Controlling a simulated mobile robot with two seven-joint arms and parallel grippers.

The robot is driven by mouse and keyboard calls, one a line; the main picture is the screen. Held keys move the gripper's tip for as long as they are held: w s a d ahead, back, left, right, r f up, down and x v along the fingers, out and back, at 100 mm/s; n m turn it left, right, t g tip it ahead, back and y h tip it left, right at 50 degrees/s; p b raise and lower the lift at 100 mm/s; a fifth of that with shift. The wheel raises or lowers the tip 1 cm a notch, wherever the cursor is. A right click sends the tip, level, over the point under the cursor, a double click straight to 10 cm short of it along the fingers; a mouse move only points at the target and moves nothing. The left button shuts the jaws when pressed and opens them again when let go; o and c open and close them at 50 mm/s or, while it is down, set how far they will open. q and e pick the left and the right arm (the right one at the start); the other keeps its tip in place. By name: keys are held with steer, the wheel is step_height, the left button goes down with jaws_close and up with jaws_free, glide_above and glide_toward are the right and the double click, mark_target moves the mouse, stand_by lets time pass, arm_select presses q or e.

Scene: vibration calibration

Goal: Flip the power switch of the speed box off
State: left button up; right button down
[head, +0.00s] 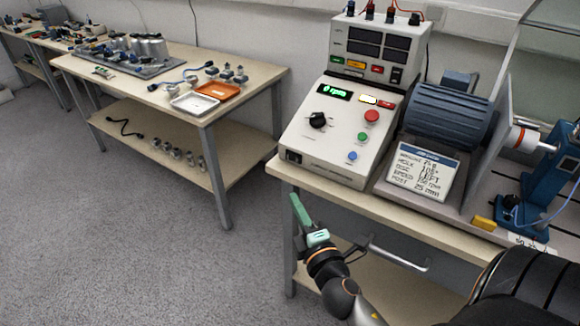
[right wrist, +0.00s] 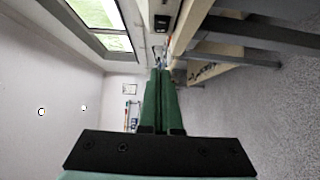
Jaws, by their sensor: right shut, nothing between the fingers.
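The speed box (head: 338,135) is a white sloped console on the right bench in the head view. Its green display (head: 335,91) reads 0 rpm. It has a black knob, a red button, and green and blue buttons. A small black power switch (head: 294,157) sits low on its front face at the left corner; its position is too small to tell. My right gripper (head: 294,198), with green fingers, is shut and empty, below and in front of the switch, apart from the box. Its closed fingers also show in the right wrist view (right wrist: 160,75). My left gripper is not in view.
A grey instrument unit (head: 380,48) stands behind the speed box. A blue motor (head: 450,110) and a handwritten card (head: 425,175) are to its right. The bench edge (head: 370,205) and a drawer handle (head: 398,258) are near my right arm. Open carpet lies to the left.

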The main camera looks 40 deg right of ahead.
mark_target(289, 175)
steer(key=x, duration=0.4)
steer(key=d+p+x, duration=0.1)
steer(key=x, duration=0.2)
steer(key=d+x, duration=0.1)
steer(key=x, duration=0.3)
steer(key=shift+d, duration=0.2)
steer(key=shift+w+d+p, duration=0.25)
steer(key=shift+d+p, duration=0.05)
steer(key=shift+d, duration=0.15)
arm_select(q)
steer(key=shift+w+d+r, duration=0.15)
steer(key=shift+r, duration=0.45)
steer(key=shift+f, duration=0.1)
arm_select(e)
steer(key=shift+a, duration=0.1)
